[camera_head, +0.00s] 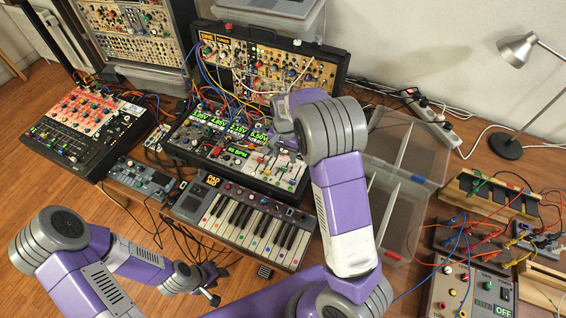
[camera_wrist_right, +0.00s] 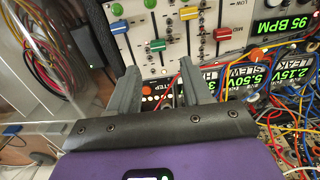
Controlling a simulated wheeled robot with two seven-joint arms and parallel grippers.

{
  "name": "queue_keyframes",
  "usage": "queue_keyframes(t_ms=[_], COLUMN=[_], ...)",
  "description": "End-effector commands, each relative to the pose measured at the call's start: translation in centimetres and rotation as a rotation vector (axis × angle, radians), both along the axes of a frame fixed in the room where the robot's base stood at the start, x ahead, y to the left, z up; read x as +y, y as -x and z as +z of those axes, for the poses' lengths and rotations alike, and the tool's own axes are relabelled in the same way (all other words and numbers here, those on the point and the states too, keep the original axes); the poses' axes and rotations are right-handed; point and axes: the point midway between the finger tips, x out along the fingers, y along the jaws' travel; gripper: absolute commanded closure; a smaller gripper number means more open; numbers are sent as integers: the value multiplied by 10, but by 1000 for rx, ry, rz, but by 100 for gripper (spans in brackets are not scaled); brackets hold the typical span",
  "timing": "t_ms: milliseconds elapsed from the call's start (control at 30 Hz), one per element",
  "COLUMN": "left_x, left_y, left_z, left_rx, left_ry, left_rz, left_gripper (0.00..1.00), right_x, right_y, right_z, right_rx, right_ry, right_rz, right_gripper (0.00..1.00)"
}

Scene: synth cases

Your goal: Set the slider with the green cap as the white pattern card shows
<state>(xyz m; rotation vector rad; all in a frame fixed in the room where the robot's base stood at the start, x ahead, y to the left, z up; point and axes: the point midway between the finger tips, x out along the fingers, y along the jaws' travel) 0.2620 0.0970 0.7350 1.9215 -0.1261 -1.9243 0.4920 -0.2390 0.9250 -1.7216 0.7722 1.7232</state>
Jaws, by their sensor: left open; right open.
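The panel also shows in the head view (camera_head: 284,172), where small caps are hard to tell apart. My right gripper (camera_wrist_right: 163,88) is open and empty, its fingertips close to the panel's lower edge in its wrist view, below the green cap. My left gripper (camera_head: 212,292) is open and empty at the lower left, away from the panel. I cannot make out a white pattern card.
Patch cables (camera_head: 215,90) crowd the synth modules beside the panel. A keyboard (camera_head: 245,228) lies in front, and a red-and-black synth (camera_head: 85,125) stands left. A clear divided bin (camera_head: 400,185) is at the right, with a lamp (camera_head: 515,100) beyond and a test box (camera_head: 470,290) nearer.

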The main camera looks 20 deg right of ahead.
Motion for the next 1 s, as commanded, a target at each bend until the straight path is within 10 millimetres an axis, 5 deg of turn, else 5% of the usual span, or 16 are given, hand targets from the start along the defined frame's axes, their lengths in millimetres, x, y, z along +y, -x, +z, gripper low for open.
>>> queue_keyframes(t_ms=[300, 733, 1000], left_x=[0, 0, 0], left_y=[0, 0, 0], left_z=[-10, -11, -11], left_rx=[0, 0, 0], left_ry=[0, 0, 0], left_rz=[0, 0, 0], left_gripper=[57, 57, 57], right_x=[0, 0, 0], right_y=[1, 1, 0], right_z=[-50, -60, -60], right_rx=[4, 1, 0], right_ry=[0, -1, 0], right_rz=[-1, 0, 0], right_gripper=[51, 51, 92])
